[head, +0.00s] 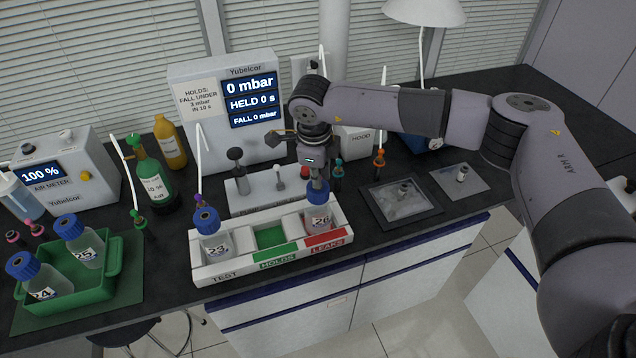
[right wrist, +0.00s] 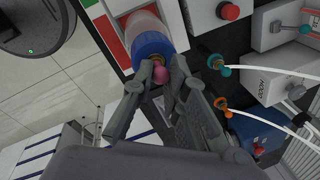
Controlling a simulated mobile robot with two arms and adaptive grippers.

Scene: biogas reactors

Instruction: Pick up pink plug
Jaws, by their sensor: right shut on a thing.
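A pink plug (right wrist: 158,76) sits at the centre of a blue bottle cap (right wrist: 152,47) in the right wrist view. My right gripper (right wrist: 157,70) is shut on this plug, with a fingertip on each side. In the head view my right gripper (head: 318,178) points down over the blue-capped bottle 26 (head: 319,222), which stands in the LEAKS compartment of the white rack (head: 225,270). The gripper hides the plug there. I cannot tell whether the plug is still seated in the cap. My left gripper is not in view.
Bottle 23 (head: 213,243) stands in the TEST compartment; the HOLDS compartment (head: 270,237) is empty. A green tray (head: 108,285) holds two bottles at left. Teal (head: 338,170) and orange (head: 379,160) plugs on thin tubes stand close right of the gripper. The tester (head: 240,140) rises behind.

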